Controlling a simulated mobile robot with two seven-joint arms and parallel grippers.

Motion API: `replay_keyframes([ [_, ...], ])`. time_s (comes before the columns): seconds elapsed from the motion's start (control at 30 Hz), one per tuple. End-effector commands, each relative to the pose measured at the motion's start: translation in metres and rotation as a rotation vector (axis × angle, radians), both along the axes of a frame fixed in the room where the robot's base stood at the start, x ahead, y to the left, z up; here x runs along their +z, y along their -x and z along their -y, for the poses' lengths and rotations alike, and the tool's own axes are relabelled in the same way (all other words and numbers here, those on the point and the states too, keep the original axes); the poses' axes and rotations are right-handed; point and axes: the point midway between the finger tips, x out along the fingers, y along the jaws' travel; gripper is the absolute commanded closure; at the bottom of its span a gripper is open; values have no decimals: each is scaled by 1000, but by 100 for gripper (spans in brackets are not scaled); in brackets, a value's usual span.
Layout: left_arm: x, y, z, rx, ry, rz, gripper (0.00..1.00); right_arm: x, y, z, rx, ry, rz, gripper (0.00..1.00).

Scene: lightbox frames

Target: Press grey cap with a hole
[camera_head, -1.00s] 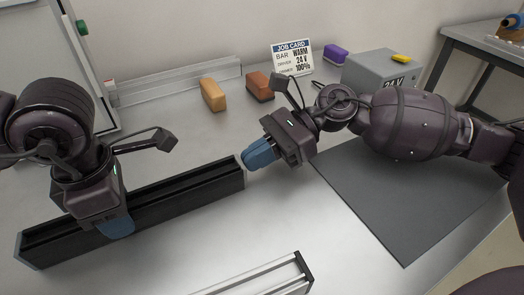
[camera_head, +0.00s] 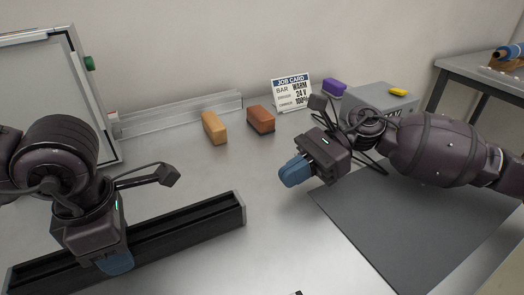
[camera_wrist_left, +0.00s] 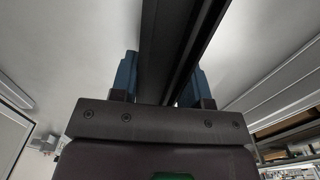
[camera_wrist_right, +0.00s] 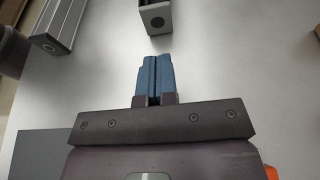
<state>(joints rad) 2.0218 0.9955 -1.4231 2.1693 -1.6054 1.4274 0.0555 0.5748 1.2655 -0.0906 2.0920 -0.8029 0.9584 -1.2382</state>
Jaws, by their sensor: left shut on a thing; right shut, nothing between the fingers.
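A long black bar (camera_head: 180,226) lies across the left of the bench. The grey cap with a hole (camera_wrist_right: 155,17) is on its near end in the right wrist view; the cap also shows at the bar's right end in the head view (camera_head: 241,208). My left gripper (camera_head: 117,262) is shut on the bar, with one blue finger on each side of it in the left wrist view (camera_wrist_left: 162,75). My right gripper (camera_head: 295,171) is shut and empty, right of the cap and apart from it; its blue fingertips point toward the cap in the right wrist view (camera_wrist_right: 155,75).
A dark grey mat (camera_head: 400,220) lies under my right arm. A silver profile (camera_wrist_right: 58,25) lies at upper left in the right wrist view.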

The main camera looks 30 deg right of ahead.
Motion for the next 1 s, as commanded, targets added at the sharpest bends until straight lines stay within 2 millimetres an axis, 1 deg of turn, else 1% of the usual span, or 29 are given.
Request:
replay_keyframes([
  [0.03, 1, 0, 0, 0, 0, 1, 88, 2, 0, 10, -5, 1, -2, 100],
  [0.2, 1, 0, 0, 1, 0, 1, 88, 11, 0, 36, -3, 1, -1, 100],
  [0.4, 1, 0, 0, 1, -1, 1, 88, 17, 0, 55, -2, 1, 0, 100],
  [0.57, 0, 0, 0, 1, -1, 1, 88, 19, 0, 59, 0, 0, 0, 100],
  [0.9, 1, 0, 0, 1, -1, 1, 88, 19, 0, 59, -1, 0, 0, 100],
  [0.93, 1, 0, 0, 1, -1, 1, 53, 19, 0, 59, -1, 0, 0, 100],
  [1.0, 0, 0, 0, 1, -1, 1, 42, 19, 0, 59, -1, 0, 0, 100],
])
